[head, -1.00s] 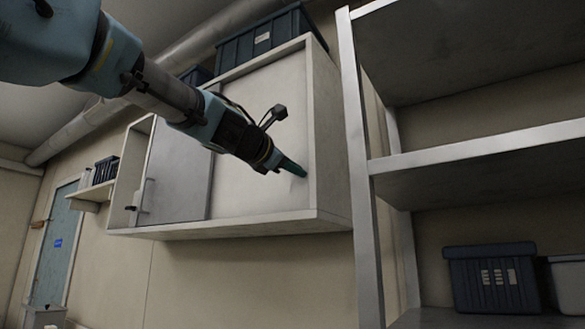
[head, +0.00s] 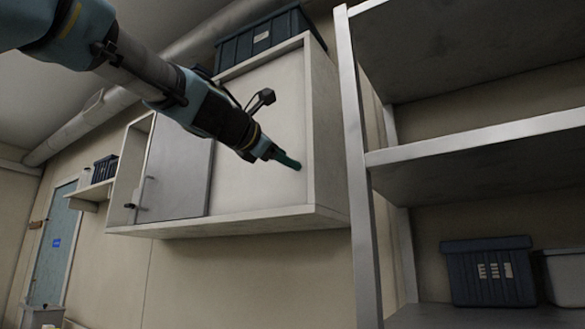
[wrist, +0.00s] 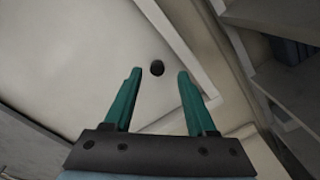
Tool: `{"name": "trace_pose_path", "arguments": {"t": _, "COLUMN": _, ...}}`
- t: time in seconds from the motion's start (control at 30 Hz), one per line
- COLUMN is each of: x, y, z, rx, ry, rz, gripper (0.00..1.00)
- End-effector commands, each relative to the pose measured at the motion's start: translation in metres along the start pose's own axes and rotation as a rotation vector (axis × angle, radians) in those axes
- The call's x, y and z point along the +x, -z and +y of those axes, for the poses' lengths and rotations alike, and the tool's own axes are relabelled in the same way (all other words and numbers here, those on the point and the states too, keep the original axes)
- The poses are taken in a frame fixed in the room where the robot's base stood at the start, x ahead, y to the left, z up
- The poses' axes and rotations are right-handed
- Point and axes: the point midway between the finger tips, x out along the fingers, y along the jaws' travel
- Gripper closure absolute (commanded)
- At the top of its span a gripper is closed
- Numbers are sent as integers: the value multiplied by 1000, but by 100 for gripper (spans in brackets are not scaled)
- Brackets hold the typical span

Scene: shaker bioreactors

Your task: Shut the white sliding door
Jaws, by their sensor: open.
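A white wall cabinet (head: 314,120) hangs on the wall. Its right front is a white sliding door (head: 240,182), a flat panel that also fills the upper left of the wrist view (wrist: 90,58). A dark round recess (wrist: 157,68) in that panel shows just beyond and between my fingertips. My gripper (head: 294,164) is open and empty, near the door's right side; the wrist view (wrist: 157,75) shows the two green fingers apart. I cannot tell whether the fingertips touch the panel. A grey door panel (head: 178,172) with a bar handle (head: 142,194) covers much of the cabinet's left part.
A narrow opening shows at the cabinet's far left (head: 131,160). A dark bin (head: 260,35) stands on top of the cabinet. A metal shelf unit (head: 358,160) stands close on the right, with a dark bin (head: 490,272) on it. Below the cabinet the wall is clear.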

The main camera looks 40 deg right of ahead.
Motion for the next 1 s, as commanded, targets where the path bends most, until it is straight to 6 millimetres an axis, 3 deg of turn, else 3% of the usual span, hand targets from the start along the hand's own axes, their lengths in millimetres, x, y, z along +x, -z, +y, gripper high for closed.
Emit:
{"name": "trace_pose_path", "arguments": {"t": 0.2, "x": -44, "y": 2, "z": -3, "rx": 1, "ry": -2, "rz": -1, "gripper": 43}}
{"name": "trace_pose_path", "arguments": {"t": 0.4, "x": -65, "y": 0, "z": -2, "rx": 1, "ry": 0, "rz": -1, "gripper": 43}}
{"name": "trace_pose_path", "arguments": {"t": 1.0, "x": -69, "y": 0, "z": -1, "rx": 0, "ry": 1, "rz": 0, "gripper": 43}}
